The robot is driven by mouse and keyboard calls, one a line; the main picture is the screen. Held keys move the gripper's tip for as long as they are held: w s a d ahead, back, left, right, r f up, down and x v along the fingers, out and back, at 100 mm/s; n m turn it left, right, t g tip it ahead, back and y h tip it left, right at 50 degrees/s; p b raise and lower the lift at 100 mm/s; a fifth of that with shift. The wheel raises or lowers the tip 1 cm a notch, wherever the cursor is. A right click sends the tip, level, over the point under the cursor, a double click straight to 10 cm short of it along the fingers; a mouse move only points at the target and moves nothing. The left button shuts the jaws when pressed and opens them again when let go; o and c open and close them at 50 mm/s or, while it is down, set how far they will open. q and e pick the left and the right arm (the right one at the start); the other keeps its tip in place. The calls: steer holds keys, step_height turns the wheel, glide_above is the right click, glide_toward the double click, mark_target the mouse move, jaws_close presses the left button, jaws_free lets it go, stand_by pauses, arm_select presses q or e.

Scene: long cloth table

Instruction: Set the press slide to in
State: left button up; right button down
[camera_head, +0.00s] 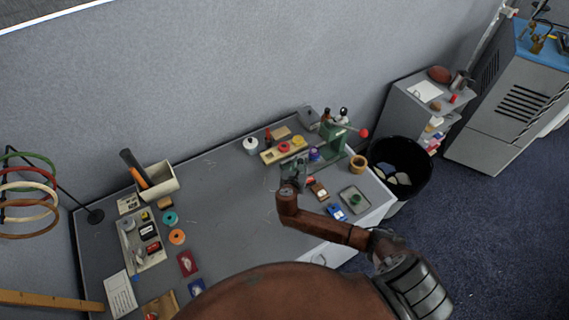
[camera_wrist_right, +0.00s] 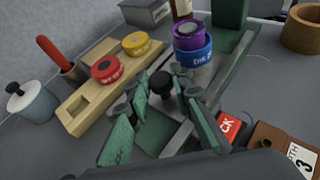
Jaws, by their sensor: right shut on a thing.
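The green press (camera_head: 333,142) stands at the right end of the grey table, with a red-tipped lever. In the right wrist view its slide (camera_wrist_right: 160,132) is a green plate in grey rails, with a black knob (camera_wrist_right: 161,82) upright at its far part. My right gripper (camera_head: 292,174) is at the front left of the press. Its green-padded fingers (camera_wrist_right: 163,88) are closed around the knob. A purple and blue round stack (camera_wrist_right: 192,45) stands just beyond the fingers, near the press column. The fingers partly hide the slide and rails. My left gripper is out of view.
A wooden block (camera_wrist_right: 88,105) with red and yellow round pieces lies left of the press. A red card and a brown tag (camera_wrist_right: 268,140) lie close on the right. The table's middle (camera_head: 225,190) is mostly clear.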

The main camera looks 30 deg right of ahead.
mark_target(313, 157)
steer(key=d+p, duration=0.1)
steer(key=d, duration=0.5)
steer(key=shift+w+r+p, duration=0.15)
steer(key=shift+w+p, duration=0.05)
steer(key=shift+p, duration=0.2)
steer(key=shift+d, duration=0.3)
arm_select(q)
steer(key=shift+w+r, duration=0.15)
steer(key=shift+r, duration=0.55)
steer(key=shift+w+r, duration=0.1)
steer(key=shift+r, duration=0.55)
arm_select(e)
steer(key=shift+d, duration=0.15)
steer(key=c, duration=1.7)
jaws_free()
steer(key=shift+c, duration=0.2)
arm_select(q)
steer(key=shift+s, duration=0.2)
arm_select(e)
steer(key=shift+o, duration=0.3)
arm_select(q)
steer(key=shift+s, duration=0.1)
arm_select(e)
steer(key=v, duration=1.2)
